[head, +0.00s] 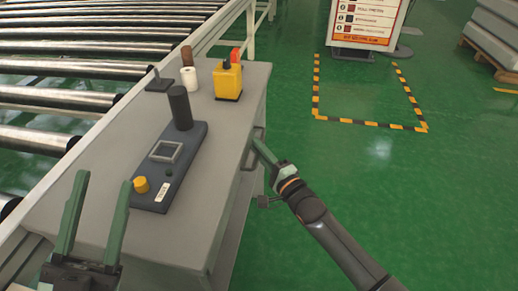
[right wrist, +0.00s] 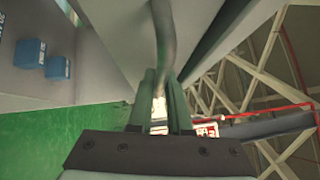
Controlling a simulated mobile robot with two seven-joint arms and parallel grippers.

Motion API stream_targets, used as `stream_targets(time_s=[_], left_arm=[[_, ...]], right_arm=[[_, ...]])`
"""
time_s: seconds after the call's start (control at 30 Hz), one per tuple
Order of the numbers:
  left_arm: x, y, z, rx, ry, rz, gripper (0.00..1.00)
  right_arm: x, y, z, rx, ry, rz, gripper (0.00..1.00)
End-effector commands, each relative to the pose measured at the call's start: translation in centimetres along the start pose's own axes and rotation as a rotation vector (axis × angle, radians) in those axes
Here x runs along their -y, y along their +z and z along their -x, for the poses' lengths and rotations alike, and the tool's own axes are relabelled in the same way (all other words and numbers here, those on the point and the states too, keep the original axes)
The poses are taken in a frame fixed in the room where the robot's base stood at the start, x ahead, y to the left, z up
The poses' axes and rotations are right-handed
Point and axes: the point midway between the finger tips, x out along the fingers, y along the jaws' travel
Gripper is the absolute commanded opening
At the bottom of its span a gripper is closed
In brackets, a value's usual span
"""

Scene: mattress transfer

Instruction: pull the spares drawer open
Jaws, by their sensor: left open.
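The spares drawer is in the right side of the grey cabinet (head: 232,190); its front is seen at a steep angle, and no open gap shows. Its handle (head: 247,151) is a grey bar on that side, and it also shows in the right wrist view (right wrist: 163,40). My right gripper (head: 262,148) is at the handle, and in the right wrist view its two green fingers (right wrist: 162,100) are close together on either side of the bar. My left gripper (head: 95,225) is open and empty over the near left part of the cabinet top.
A dark control box (head: 170,165) with a black post, a yellow device (head: 228,80), a white roll (head: 188,76) and a brown cylinder stand on the cabinet top. A roller conveyor (head: 60,68) runs along the left. The green floor (head: 380,190) to the right is clear.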

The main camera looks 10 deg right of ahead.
Motion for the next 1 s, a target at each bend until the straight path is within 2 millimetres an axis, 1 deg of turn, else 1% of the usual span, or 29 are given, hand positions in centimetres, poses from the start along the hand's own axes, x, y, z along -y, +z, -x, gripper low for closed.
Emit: stream_targets(time_s=[0.03, 0.1, 0.13, 1.0], left_arm=[[0.00, 0.01, 0.00, 0.000, 0.000, 0.000, 0.50], [0.00, 0.02, 0.00, 0.001, 0.000, 0.000, 0.50], [0.00, 0.02, 0.00, 0.001, 0.000, 0.000, 0.50], [-0.02, 0.07, 0.00, 0.002, 0.001, 0.000, 0.50]], right_arm=[[-0.01, 0.01, 0.00, 0.000, 0.000, 0.000, 0.10], [-0.01, 0.01, 0.00, 0.000, 0.000, 0.000, 0.02], [-0.01, 0.01, 0.00, 0.000, 0.000, 0.000, 0.00], [0.00, 0.04, -0.01, 0.000, 0.000, -0.001, 0.00]])
